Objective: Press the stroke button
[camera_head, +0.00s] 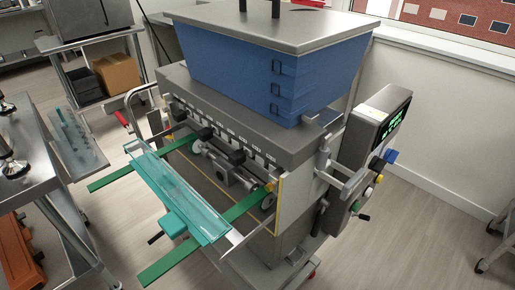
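The gummy depositor (240,133) stands in the middle, with a blue hopper (235,72) under a grey lid. On its right side is a control box (375,124) with a lit display (395,117). A blue part (391,156) sticks out beside the box. Labels are too small to read, so I cannot tell which control is the stroke button. Neither of my grippers is in view.
A teal tray (180,192) lies across green rails (165,265) at the machine's front. A metal table (35,150) stands at the left, a cart with a cardboard box (117,72) behind it. Floor (425,225) right of the machine is clear; a wheeled stand (497,240) is at the right edge.

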